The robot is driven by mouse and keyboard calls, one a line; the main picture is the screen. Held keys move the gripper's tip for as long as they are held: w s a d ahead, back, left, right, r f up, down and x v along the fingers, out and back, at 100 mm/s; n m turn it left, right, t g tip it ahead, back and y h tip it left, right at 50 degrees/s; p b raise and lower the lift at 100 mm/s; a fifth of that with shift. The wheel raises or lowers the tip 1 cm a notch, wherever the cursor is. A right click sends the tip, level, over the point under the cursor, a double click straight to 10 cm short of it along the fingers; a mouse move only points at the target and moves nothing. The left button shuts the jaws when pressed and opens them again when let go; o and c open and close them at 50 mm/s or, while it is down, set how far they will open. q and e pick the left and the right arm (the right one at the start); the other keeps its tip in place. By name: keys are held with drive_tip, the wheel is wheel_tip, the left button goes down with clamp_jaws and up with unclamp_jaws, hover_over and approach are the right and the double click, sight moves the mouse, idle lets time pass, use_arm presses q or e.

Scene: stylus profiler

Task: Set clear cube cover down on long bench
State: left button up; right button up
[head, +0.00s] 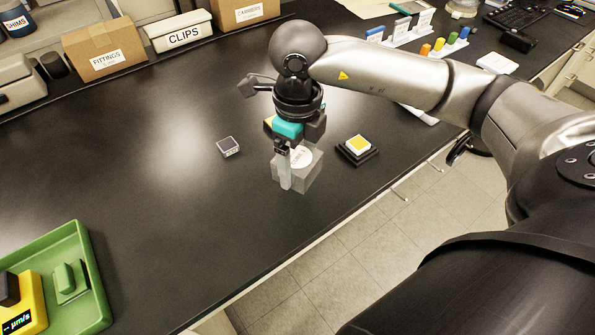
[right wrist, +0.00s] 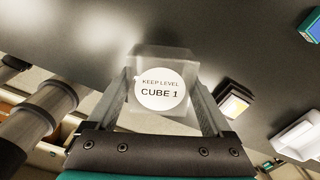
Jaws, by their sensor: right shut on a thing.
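The clear cube cover (head: 306,172) is a see-through box with a round white label on top. In the right wrist view the fingers (right wrist: 163,95) flank the cover. The cover is at the front part of the long black bench (head: 180,190); I cannot tell whether its underside touches the bench. My left gripper is not in view.
A yellow-topped block on a black base (head: 357,149) stands just right of the cover. A small dark cube (head: 228,147) lies to its left. A green tray (head: 92,290) is at the lower left. Boxes line the back. The bench between is clear.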

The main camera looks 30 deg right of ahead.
sight(297, 157)
wheel_tip(297, 157, down, 3)
drive_tip(key=shift+f, duration=0.2)
drive_tip(key=shift+f+b, duration=0.2)
drive_tip(key=shift+b, duration=0.2)
drive_tip(key=o, duration=1.1)
drive_tip(key=shift+r, duration=0.1)
drive_tip(key=shift+r+p, duration=0.2)
drive_tip(key=shift+p, duration=0.1)
wheel_tip(297, 157, up, 12)
drive_tip(key=shift+f+p, duration=0.1)
drive_tip(key=shift+p, duration=0.55)
